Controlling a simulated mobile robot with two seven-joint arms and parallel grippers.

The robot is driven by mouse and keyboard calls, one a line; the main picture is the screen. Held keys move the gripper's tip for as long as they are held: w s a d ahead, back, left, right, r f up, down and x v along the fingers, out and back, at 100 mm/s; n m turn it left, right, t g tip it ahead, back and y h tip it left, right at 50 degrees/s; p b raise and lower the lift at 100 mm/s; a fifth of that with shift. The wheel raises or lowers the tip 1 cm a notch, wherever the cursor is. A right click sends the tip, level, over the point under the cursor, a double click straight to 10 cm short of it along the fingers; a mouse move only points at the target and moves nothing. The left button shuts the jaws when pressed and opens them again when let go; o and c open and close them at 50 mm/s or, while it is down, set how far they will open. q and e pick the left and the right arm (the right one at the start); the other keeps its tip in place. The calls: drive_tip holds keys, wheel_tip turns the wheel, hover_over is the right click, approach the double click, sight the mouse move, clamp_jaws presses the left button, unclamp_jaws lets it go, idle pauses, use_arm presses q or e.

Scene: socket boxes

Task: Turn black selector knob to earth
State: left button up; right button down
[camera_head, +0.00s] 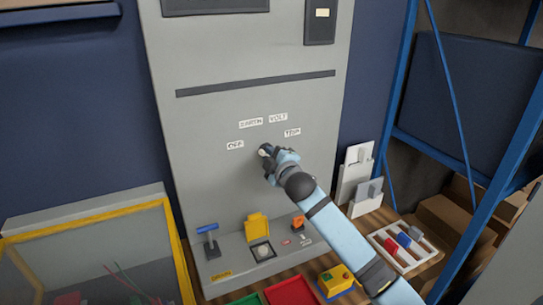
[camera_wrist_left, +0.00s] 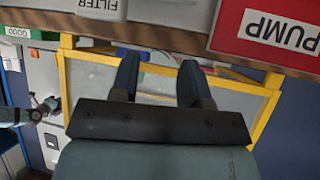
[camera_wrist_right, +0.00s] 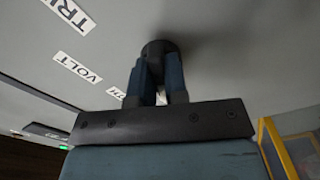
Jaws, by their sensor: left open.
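The black selector knob (camera_head: 265,150) is on the grey cabinet front, below the labels OFF (camera_head: 235,146), EARTH (camera_head: 251,123), VOLT (camera_head: 278,118) and TRIP (camera_head: 292,132). My right gripper (camera_head: 269,154) is at the knob and hides most of it. In the right wrist view the knob's round dark body (camera_wrist_right: 160,47) sits at the fingertips of my right gripper (camera_wrist_right: 158,70), which are close together on it. I cannot tell which label the knob points to. My left gripper (camera_wrist_left: 157,78) is open and empty in its wrist view, away from the knob.
Below the knob, a ledge holds a blue-handled lever (camera_head: 208,238), a yellow flip cover (camera_head: 257,226) and an orange switch (camera_head: 298,221). A yellow-framed case (camera_head: 90,213) stands at left, a blue rack post (camera_head: 397,90) at right. A red PUMP bin (camera_wrist_left: 270,28) is near my left gripper.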

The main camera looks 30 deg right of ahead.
drive_tip(key=shift+m, duration=0.3)
drive_tip(key=m+p, duration=0.2)
drive_tip(key=m, duration=0.3)
drive_tip(key=shift+m+p, duration=0.75)
drive_tip(key=shift+m, duration=0.45)
drive_tip(key=shift+f+m, duration=0.1)
drive_tip(key=shift+m, duration=0.2)
drive_tip(key=shift+a, duration=0.1)
drive_tip(key=c, duration=1.1)
unclamp_jaws()
drive_tip(key=shift+c, duration=0.2)
drive_tip(key=shift+s, duration=0.1)
